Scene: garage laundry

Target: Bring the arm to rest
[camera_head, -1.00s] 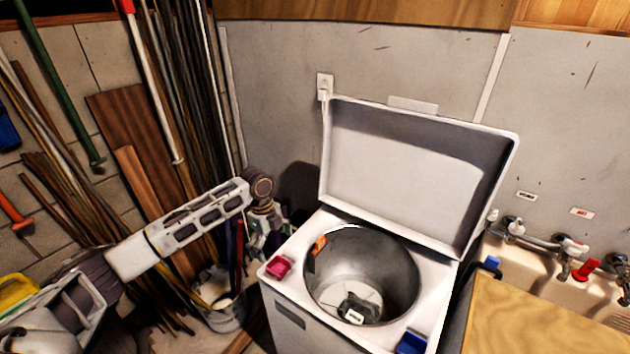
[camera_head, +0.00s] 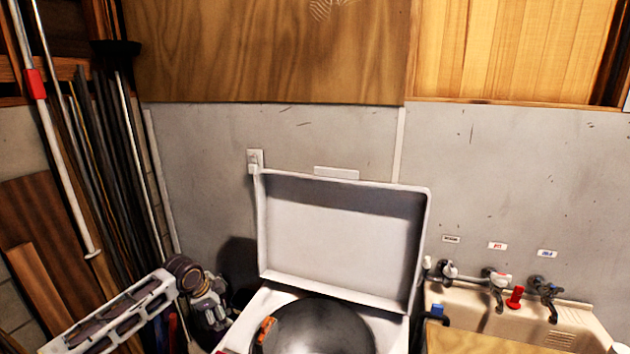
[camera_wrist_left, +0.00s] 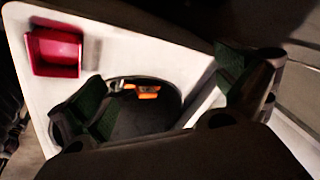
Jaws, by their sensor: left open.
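My left arm comes in from the lower left in the head view. Its gripper (camera_head: 212,308) hangs beside the left side of the open white washer (camera_head: 340,232). In the left wrist view the two dark fingers stand wide apart with nothing between them (camera_wrist_left: 168,98). Behind them are the washer's white top (camera_wrist_left: 130,38), the dark round drum opening and an orange piece (camera_wrist_left: 148,92) at its rim. The drum (camera_head: 318,330) is cut off by the bottom edge of the head view. My right gripper is out of view.
A red box (camera_wrist_left: 56,52) sits on the washer's top corner. A sink (camera_head: 530,322) with several taps is at the right. Poles and boards (camera_head: 95,150) lean at the left. The grey wall (camera_head: 200,140) stands behind the raised lid.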

